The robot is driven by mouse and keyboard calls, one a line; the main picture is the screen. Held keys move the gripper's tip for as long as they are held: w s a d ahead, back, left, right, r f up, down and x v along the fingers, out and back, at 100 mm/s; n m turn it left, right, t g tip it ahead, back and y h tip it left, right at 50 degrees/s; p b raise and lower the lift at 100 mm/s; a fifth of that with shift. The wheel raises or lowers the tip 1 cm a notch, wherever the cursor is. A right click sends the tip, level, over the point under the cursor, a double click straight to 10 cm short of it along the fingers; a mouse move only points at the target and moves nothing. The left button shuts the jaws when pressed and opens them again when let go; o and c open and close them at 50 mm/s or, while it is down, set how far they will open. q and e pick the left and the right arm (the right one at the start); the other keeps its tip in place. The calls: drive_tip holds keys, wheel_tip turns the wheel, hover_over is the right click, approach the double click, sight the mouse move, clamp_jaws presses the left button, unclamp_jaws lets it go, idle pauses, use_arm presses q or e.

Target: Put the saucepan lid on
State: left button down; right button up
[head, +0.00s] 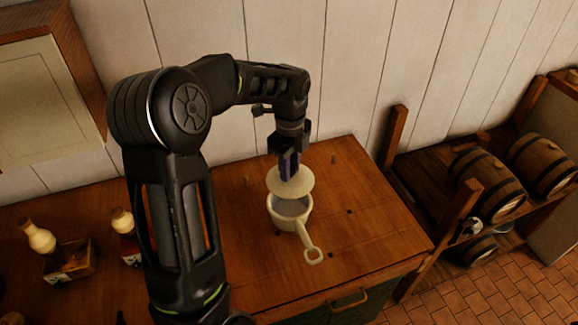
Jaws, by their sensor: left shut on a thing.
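The saucepan lid (291,185) is a pale cream disc in the head view. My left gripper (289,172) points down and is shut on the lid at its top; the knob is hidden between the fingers. The lid overlaps the back part of the saucepan (290,212) in the picture. The cream saucepan stands upright on the wooden counter, its handle pointing toward the front right. Its open front and grey inside show below the lid. I cannot tell whether the lid touches the rim. My right gripper is not in view.
The wooden counter (375,230) is clear to the right of the pan, with small pegs standing up at the back. Bottles and a small wooden box (70,262) stand at the left. A rack with barrels (487,182) is at the right.

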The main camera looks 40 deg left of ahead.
use_arm(q)
drive_tip(key=shift+a+f, duration=0.15)
drive_tip(key=shift+f, duration=0.15)
wheel_tip(320, 180, down, 5)
drive_tip(key=b, duration=0.4)
drive_tip(key=shift+f+b, duration=0.6)
drive_tip(key=shift+f, duration=0.05)
drive_tip(key=shift+f+b, duration=0.55)
drive_tip(key=shift+f, duration=0.45)
drive_tip(key=c, duration=1)
unclamp_jaws()
drive_tip(key=shift+c, duration=0.2)
